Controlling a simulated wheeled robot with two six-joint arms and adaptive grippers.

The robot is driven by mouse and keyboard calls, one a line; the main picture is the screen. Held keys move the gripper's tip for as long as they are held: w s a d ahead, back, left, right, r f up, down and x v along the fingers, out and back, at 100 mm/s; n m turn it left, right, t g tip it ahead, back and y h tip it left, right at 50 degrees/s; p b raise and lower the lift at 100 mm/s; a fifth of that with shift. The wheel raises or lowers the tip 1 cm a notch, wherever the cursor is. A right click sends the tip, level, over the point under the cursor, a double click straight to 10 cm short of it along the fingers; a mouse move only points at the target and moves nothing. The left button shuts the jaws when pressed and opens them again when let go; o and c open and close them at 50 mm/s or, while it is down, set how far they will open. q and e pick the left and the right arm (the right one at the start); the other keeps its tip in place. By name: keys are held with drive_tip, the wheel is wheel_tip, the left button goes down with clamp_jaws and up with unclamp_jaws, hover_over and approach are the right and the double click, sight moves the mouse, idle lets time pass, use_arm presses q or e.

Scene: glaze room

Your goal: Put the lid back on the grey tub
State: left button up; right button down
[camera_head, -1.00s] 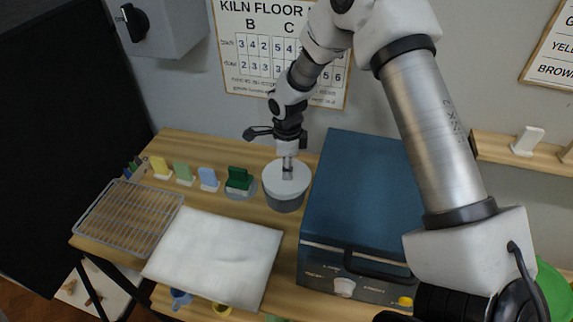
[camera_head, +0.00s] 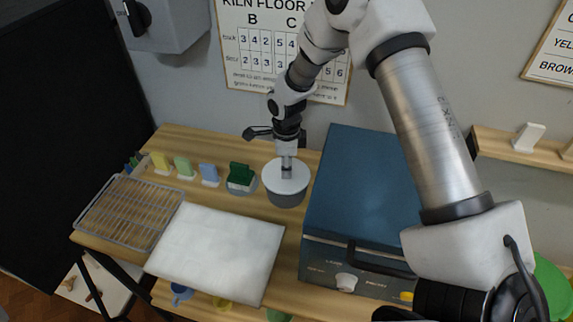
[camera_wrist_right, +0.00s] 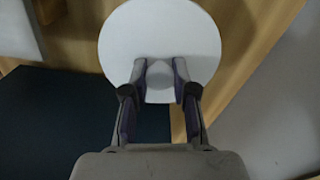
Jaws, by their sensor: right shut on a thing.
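The grey tub (camera_head: 287,200) stands on the wooden table, just left of the blue box. The pale round lid (camera_head: 274,182) is level over its mouth and hides the opening. It looks seated on or very close to the rim; I cannot tell whether a thin gap is left. My right gripper (camera_head: 287,174) points straight down and is shut on the lid's knob. In the right wrist view the two fingertips (camera_wrist_right: 160,75) grip either side of the knob, with the lid (camera_wrist_right: 160,25) spread out beneath. My left gripper is not in view.
The blue box (camera_head: 360,190) stands close on the tub's right. A green block (camera_head: 241,174) on a grey round base is close on its left, beside several coloured tiles. A white slab (camera_head: 215,250) and a wire rack (camera_head: 128,212) lie at the front left.

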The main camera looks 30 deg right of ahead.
drive_tip(key=shift+d, duration=0.1)
idle(0.6)
drive_tip(key=shift+f+p, duration=0.15)
drive_tip(key=shift+p, duration=0.2)
idle(0.4)
idle(0.6)
drive_tip(key=shift+c, duration=1.8)
unclamp_jaws()
drive_tip(key=shift+r+p, duration=3.35)
drive_tip(key=shift+r, duration=0.2)
